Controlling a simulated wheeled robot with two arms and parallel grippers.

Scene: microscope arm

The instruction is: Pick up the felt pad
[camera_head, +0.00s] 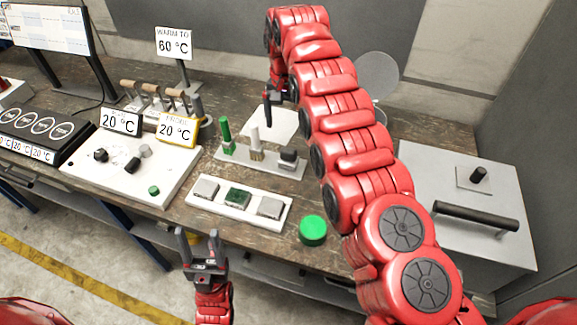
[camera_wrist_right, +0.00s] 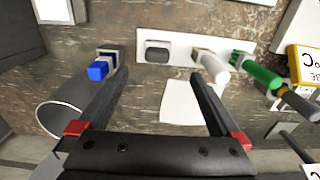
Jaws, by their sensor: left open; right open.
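A small dark grey block, which looks like the felt pad (camera_head: 289,157), sits at the right end of a white holder (camera_head: 262,168) on the bench. In the right wrist view the dark pad (camera_wrist_right: 158,52) shows beyond and between my fingertips, apart from them. A white-handled tool (camera_head: 255,143) and a green-handled tool (camera_head: 226,134) stand in the same holder. My right gripper (camera_head: 271,96) is open and empty, pointing down behind the holder; its open fingers (camera_wrist_right: 160,76) also show in the wrist view. My left gripper (camera_head: 201,240) is open and empty in front of the bench.
A white sheet (camera_head: 276,124) lies behind the holder. In front stands a white tray (camera_head: 222,207) with grey and green squares, beside a green round button (camera_head: 313,230). A grey box with a black handle (camera_head: 460,200) is at right. A blue-topped item (camera_wrist_right: 98,70) stands near one finger.

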